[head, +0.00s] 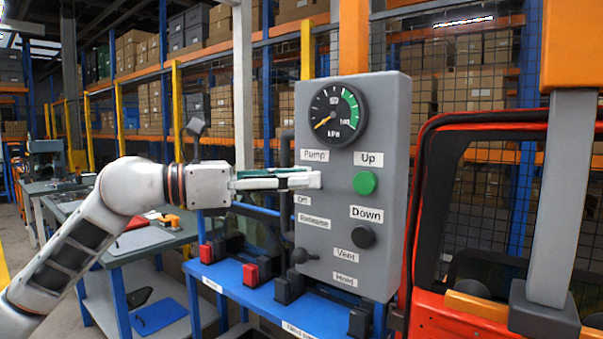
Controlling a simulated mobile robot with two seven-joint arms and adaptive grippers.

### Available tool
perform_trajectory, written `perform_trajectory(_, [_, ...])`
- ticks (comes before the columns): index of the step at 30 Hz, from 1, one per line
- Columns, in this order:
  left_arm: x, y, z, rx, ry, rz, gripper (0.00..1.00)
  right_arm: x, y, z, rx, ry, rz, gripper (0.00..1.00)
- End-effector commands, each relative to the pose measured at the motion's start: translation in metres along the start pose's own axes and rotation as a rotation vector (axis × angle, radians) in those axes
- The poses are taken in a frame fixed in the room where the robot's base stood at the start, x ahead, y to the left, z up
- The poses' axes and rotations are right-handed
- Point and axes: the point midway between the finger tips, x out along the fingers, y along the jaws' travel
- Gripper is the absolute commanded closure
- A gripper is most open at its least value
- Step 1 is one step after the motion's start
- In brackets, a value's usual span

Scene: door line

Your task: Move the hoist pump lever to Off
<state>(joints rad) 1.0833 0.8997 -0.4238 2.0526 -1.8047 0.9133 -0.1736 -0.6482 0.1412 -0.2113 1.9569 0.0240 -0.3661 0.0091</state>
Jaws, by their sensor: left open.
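The grey control panel (390,120) stands right of centre, with a "Pump" label (315,155) above an "Off" label (303,200) near its left edge. My left gripper (316,180) reaches in from the left, with its fingertips between these two labels, at or close in front of the panel face. It is open, seen nearly edge-on. I cannot make out the pump lever; the gripper covers the area between the labels. I cannot tell whether the fingers touch anything. My right gripper is not in view.
The panel also carries a gauge (338,113), a green button (365,183), a black knob (362,236) and a black-ended lever (302,256) near "Vent" and "Hold". An orange-red frame (412,210) stands close right.

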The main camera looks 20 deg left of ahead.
Motion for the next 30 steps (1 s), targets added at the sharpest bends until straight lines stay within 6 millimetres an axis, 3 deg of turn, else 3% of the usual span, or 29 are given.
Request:
perform_trajectory(12, [0.0113,-0.0003,-0.0009,0.0,0.001,-0.001,0.59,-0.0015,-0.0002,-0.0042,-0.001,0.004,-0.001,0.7])
perform_trajectory(17, [0.0111,-0.0004,-0.0009,-0.001,0.001,-0.001,0.98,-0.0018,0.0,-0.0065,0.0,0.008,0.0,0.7])
perform_trajectory(30, [0.0118,-0.0007,-0.0047,-0.008,0.007,-0.003,1.0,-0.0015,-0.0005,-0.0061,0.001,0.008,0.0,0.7])
